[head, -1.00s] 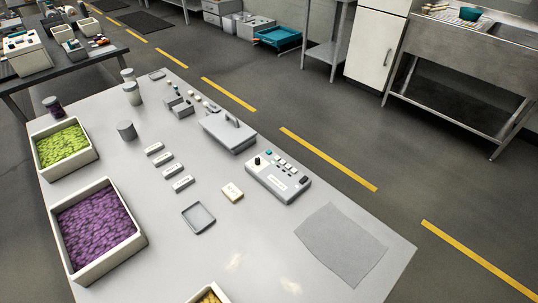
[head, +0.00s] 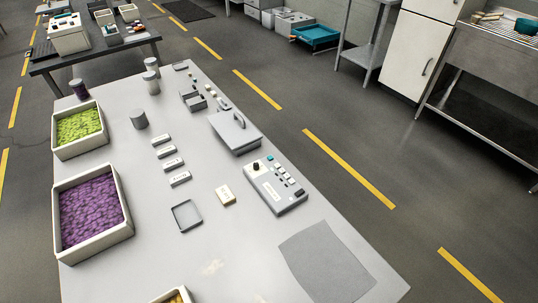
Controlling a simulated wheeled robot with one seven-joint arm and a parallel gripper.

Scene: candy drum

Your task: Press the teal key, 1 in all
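A grey control panel (head: 276,187) lies on the white table right of its middle. It carries a dark knob, a row of small pale keys and a dark key at its near right end. The teal key (head: 270,157) is the small teal one at the far end of that row, to the right of the knob. Nothing touches the panel or covers the key. My gripper and arm are not in view.
On the table (head: 225,261) are a lidded grey box (head: 234,132), a small grey tray (head: 187,216), a cream block (head: 225,195), a grey mat (head: 326,262), and bins of green (head: 56,144) and purple (head: 58,257) candy.

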